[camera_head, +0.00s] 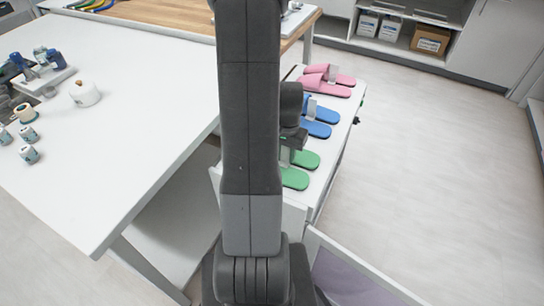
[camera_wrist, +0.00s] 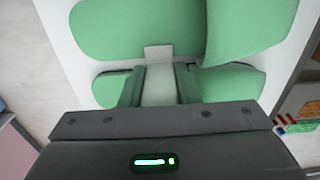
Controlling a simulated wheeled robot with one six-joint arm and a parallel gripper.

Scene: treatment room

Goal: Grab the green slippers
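The green slippers (camera_head: 296,178) lie side by side at the near end of a white surface, partly hidden by my arm. In the wrist view the green slippers (camera_wrist: 120,28) fill the upper part, with a pale upright tag (camera_wrist: 158,54) between them. My gripper (camera_head: 285,156) is lowered at the pair. In the wrist view my gripper's dark fingers (camera_wrist: 160,85) stand one on each side of the tag, close against its edges, with no clear gap showing. The lower part of the grip is hidden by the gripper body.
Blue slippers (camera_head: 318,122) and pink slippers (camera_head: 328,82) lie in line beyond the green pair. A large white table (camera_head: 130,130) with a teapot (camera_head: 85,94) and cups stands left. An open drawer (camera_head: 350,280) is at the front. The floor (camera_head: 440,180) right is clear.

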